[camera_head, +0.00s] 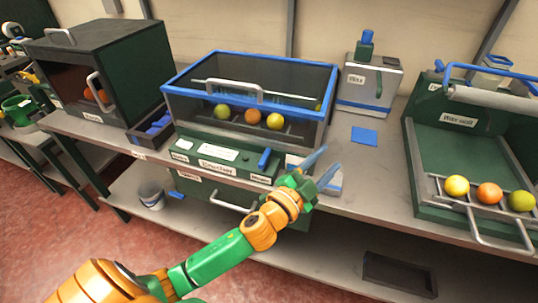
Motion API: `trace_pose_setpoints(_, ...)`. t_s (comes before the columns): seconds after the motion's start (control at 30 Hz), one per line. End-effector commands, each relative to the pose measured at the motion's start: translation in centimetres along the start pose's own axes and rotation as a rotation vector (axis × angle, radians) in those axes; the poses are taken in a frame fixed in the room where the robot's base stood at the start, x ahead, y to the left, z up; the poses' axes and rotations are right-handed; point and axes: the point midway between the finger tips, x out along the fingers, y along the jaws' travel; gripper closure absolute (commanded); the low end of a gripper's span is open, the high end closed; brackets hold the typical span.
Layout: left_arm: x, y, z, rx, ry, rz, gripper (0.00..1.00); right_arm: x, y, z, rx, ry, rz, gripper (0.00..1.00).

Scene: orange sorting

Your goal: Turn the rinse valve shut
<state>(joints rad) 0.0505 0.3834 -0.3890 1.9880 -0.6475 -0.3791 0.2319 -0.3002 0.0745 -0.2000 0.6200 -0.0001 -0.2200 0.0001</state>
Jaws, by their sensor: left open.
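A blue lever handle (264,158) stands up on the green front panel (217,160) of the brush bay. It looks like the rinse valve, but the small label below it is too small to read surely. My left gripper (322,167) is open and empty, with its blue fingers spread to the right of the lever and apart from it. My left arm comes up from the bottom left. My right gripper is out of view.
The brush bay's clear box (320,128) holds several fruits. A dark cabinet (105,55) stands at left, a wax dispenser (368,85) behind, and a green wax unit (430,150) with fruits at right. A blue pad (364,136) lies on the bench.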

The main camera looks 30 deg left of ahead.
Motion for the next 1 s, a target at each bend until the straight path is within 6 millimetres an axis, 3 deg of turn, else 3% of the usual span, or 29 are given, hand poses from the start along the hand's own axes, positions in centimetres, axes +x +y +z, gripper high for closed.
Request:
trace_pose_setpoints(0.03, 1.0, -0.8, -4.0, 0.110, 0.172, -0.002, 0.50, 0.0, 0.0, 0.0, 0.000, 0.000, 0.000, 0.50)
trace_pose_setpoints(0.1, 1.2, -0.4, -9.8, 0.314, 0.448, 0.041, 0.50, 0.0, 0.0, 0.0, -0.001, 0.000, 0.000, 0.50)
trace_pose_setpoints(0.17, 0.3, 1.6, -13.5, 0.547, 0.687, 0.139, 0.50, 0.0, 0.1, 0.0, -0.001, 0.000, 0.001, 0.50)
trace_pose_setpoints(0.2, -0.5, 3.5, -14.3, 0.740, 0.825, 0.248, 0.50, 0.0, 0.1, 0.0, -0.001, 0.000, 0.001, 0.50)
trace_pose_setpoints(0.27, -1.6, 5.8, -11.8, 1.064, 0.944, 0.487, 0.50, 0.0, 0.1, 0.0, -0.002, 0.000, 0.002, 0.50)
trace_pose_setpoints(0.33, -1.9, 5.0, -4.9, 1.406, 0.888, 0.821, 0.50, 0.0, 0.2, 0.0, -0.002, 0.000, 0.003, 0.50)
trace_pose_setpoints(0.37, -2.0, 3.2, -1.8, 1.521, 0.807, 0.960, 0.50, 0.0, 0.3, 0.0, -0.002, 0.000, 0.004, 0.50)
trace_pose_setpoints(0.4, -2.3, 0.1, 2.0, 1.635, 0.667, 1.127, 0.50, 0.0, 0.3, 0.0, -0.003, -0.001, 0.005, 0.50)
trace_pose_setpoints(0.5, -3.8, -7.1, 7.6, 1.750, 0.339, 1.394, 0.50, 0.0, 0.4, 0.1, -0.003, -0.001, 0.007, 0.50)
trace_pose_setpoints(0.6, -5.2, -11.1, 9.6, 1.764, 0.147, 1.510, 0.50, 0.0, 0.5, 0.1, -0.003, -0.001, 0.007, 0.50)
trace_pose_setpoints(0.67, -5.5, -11.8, 10.3, 1.762, 0.102, 1.538, 0.50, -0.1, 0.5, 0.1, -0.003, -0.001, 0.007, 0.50)
trace_pose_setpoints(1.0, -4.0, -8.7, 15.0, 1.761, 0.102, 1.543, 0.50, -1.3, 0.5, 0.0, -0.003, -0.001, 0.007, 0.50)
